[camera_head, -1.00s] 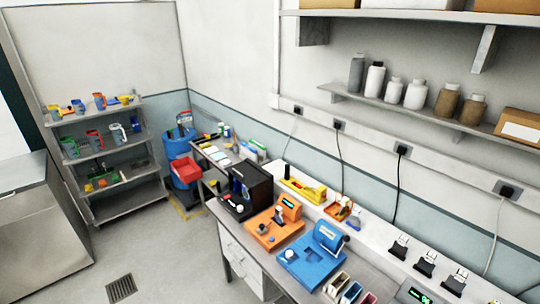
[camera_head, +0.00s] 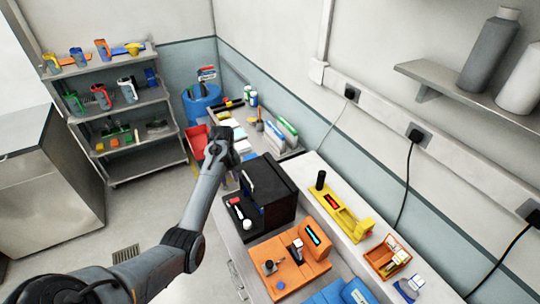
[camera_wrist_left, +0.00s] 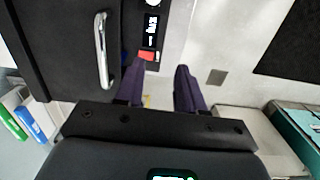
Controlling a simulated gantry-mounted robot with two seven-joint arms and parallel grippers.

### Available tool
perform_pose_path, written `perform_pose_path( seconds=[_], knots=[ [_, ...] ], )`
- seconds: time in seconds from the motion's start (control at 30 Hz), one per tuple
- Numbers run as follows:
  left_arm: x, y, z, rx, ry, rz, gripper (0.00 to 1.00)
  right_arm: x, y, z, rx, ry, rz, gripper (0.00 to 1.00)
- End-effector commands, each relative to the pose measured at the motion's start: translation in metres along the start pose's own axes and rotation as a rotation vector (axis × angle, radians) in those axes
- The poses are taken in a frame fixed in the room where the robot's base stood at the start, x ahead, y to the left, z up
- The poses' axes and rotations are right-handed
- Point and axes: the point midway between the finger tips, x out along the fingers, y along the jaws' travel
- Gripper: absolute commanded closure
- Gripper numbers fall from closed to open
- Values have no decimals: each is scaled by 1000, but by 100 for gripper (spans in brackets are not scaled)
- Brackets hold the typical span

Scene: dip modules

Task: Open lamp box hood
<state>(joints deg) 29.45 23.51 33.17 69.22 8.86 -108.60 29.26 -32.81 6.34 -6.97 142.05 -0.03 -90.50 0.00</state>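The lamp box is a black box (camera_head: 278,190) on the bench, with a dark hood and a low front base carrying a white knob. In the left wrist view, its black hood (camera_wrist_left: 60,45) fills the upper left, with a silver bar handle (camera_wrist_left: 103,50). A small lit display (camera_wrist_left: 151,28) and a red switch (camera_wrist_left: 146,55) are beside the hood. My left gripper (camera_wrist_left: 161,72) is open, its two dark purple fingers apart with nothing between them. The handle is left of the fingers. In the head view, the left wrist is just left of the box. The right gripper is not in view.
An orange device (camera_head: 290,262) and a yellow device (camera_head: 342,212) stand near the box on the bench. A red bin (camera_head: 196,140) is behind my left arm. A shelf rack (camera_head: 120,100) stands at the back left. Floor is free left of the bench.

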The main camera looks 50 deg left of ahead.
Motion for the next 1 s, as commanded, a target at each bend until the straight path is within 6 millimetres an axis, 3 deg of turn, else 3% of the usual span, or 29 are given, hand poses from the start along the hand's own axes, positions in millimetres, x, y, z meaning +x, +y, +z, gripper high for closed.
perform_pose_path(
  seconds=[0.2, 0.4, 0.57, 1.0],
  knots=[
    [-62, 34, -22, -27, 34, 147, 62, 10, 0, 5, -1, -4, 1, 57],
    [-83, 48, -26, -25, 47, 197, 62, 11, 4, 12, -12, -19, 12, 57],
    [-69, 52, -26, -24, 46, 198, 62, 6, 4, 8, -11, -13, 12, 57],
    [-2, 65, -29, -24, 47, 198, 62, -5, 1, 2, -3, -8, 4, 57]
  ],
)
